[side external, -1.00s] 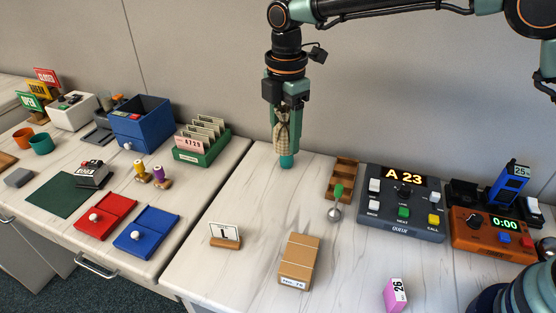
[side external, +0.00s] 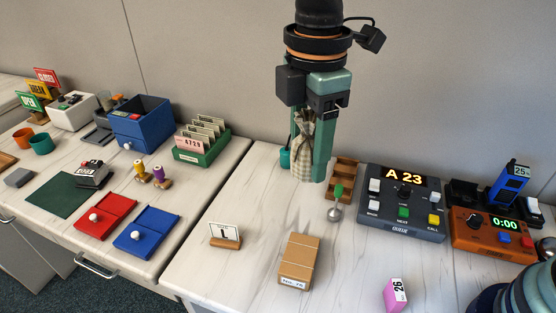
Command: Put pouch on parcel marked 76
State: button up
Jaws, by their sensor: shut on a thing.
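A checked cloth pouch (side external: 302,150) with a tied neck hangs upright between the green fingers of my gripper (side external: 308,145). My gripper is shut on it, above the back part of the right-hand counter. The brown cardboard parcel (side external: 299,256) lies on the counter at the front, below and in front of my gripper. Its front face bears a white label that reads "No. 76". Nothing lies on top of the parcel.
A card stand (side external: 225,235) is left of the parcel, and a pink block marked 26 (side external: 396,294) is to its right. A wooden tray (side external: 345,178), a green-handled stamp (side external: 336,205) and a grey queue console (side external: 402,205) stand behind. The counter between pouch and parcel is clear.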

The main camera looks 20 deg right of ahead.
jog(key=f, duration=2)
jog(key=shift+s, duration=0.2)
jog(key=o, duration=1.3)
jog(key=shift+o, duration=0.2)
jog(key=shift+r, duration=0.1)
notch_tip(320, 180, up, 12)
jog(key=s+d+r+m+t, duration=0.1)
jog(key=d+r+m+t, duration=0.1)
jog(key=d+m, duration=0.7)
jog(key=d+r+m+t, duration=0.3)
jog(key=d+m, duration=0.6)
jog(key=d, duration=0.8)
jog(key=shift+s+r+t, duration=0.3)
jog(key=shift+s+r, duration=0.1)
jog(key=shift+r, duration=0.6)
